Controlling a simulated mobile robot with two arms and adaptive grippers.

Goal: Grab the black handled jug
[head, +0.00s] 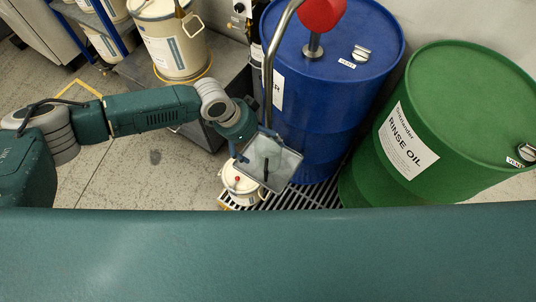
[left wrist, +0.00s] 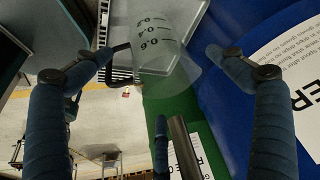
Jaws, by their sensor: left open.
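The clear jug (left wrist: 152,32) has black graduation marks and a black handle (left wrist: 121,48) on its left side in the left wrist view. In the head view a dark upright strip that looks like the handle (head: 266,171) shows against a pale square surface below the blue drum's pipe. My left gripper (head: 254,140) is just above and left of it. In the left wrist view my left gripper (left wrist: 160,54) has its fingers spread wide, with the jug and handle seen between the fingertips. The exact gap in depth is unclear. My right gripper is not in view.
The blue drum (head: 330,90) has a steel pipe (head: 268,60) coming down close to my left gripper. A green drum (head: 440,120) stands at right. A small white tub (head: 238,182) and a floor grate (head: 305,196) lie below. A large white bucket (head: 172,45) stands behind left.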

